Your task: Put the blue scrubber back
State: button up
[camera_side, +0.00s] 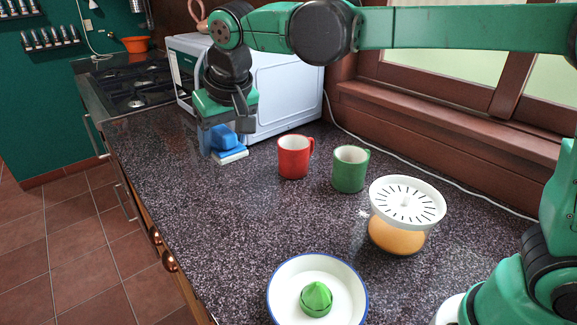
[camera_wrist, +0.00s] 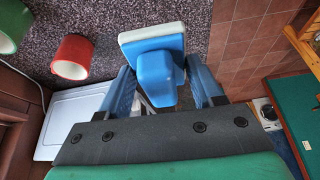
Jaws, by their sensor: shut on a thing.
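The blue scrubber (camera_side: 229,142) has a blue handle and a white pad under it. In the side view it is at the left part of the counter, in front of the microwave. In the wrist view the scrubber (camera_wrist: 155,72) sits between the two blue fingers, with its white pad at the far end. My gripper (camera_side: 216,136) points down and is shut on the scrubber's handle; it also shows in the wrist view (camera_wrist: 163,84). The pad is at or just above the counter; I cannot tell whether it touches.
On the dark speckled counter (camera_side: 190,230) stand a red mug (camera_side: 293,160), a green mug (camera_side: 349,172) and an orange juicer with a white top (camera_side: 405,205). A white blue-rimmed bowl (camera_side: 284,290) holds a green cone (camera_side: 316,298). A white microwave (camera_side: 285,92) is behind. The left-front counter is clear.

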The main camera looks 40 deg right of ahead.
aim_at(232, 240)
jog(key=shift+s+a+r+n, duration=0.2)
jog(key=shift+a+n, duration=0.1)
jog(key=shift+a, duration=0.2)
notch_tip(232, 240, down, 20)
jog(key=shift+r, duration=0.2)
jog(key=shift+f, duration=0.15)
jog(key=o, duration=1.2)
